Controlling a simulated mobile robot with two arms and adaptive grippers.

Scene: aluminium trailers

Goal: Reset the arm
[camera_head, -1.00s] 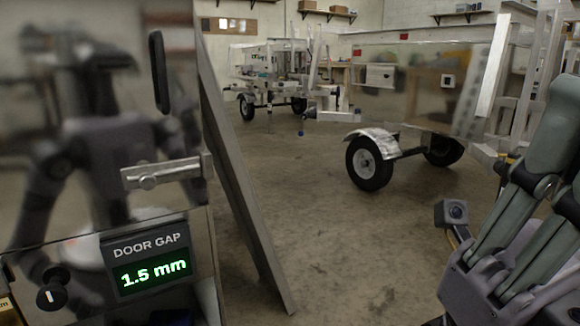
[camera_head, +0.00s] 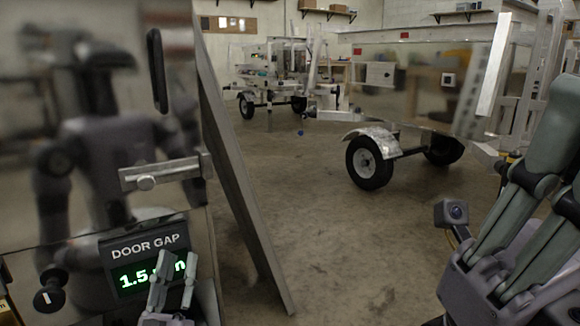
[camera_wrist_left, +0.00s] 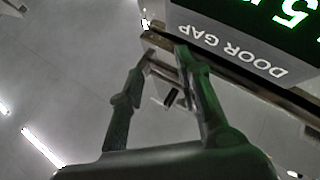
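My left gripper (camera_head: 178,262) is low at the left in the head view, in front of the lit "DOOR GAP" display (camera_head: 125,275), covering part of its digits. Its two fingers point up, stand apart and hold nothing. In the left wrist view the open fingers (camera_wrist_left: 165,55) reach toward the display's lower edge; whether they touch it I cannot tell. My right gripper (camera_head: 520,215) is large and close at the right edge of the head view, cut off by the frame. Its opening is unclear, and I see nothing held in it.
A shiny metal panel with a handle (camera_head: 158,174) and a black knob (camera_head: 50,288) stands at the left, reflecting my body. A leaning metal edge (camera_head: 240,180) borders it. An aluminium trailer (camera_head: 400,100) stands right of centre, another (camera_head: 270,75) behind. The middle floor is clear.

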